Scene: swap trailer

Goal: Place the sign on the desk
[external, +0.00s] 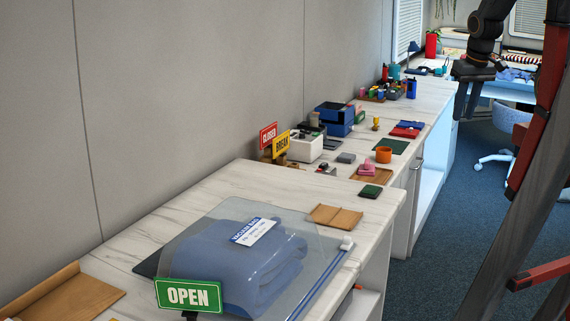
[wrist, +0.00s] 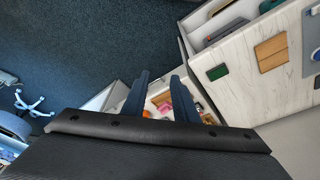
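A green OPEN sign (external: 190,295) stands at the front of the near counter in the external view. A red CLOSED sign (external: 268,136) and a yellow BREAK sign (external: 281,144) stand side by side farther back against the wall. A light desk (external: 508,92) is at the back right, partly hidden by my arm. My gripper (external: 472,75) is high at the upper right, well apart from all three signs. In the wrist view its two dark fingers (wrist: 160,88) are spread with nothing held between them. No sign can be made out in the wrist view.
A clear bag with blue cloth (external: 240,265) covers much of the near counter (external: 215,200). The far counter holds an orange cup (external: 383,155), a blue box (external: 335,117) and other small items. A white chair (external: 497,158) stands by the desk. Open blue floor (external: 440,215) lies right of the counters.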

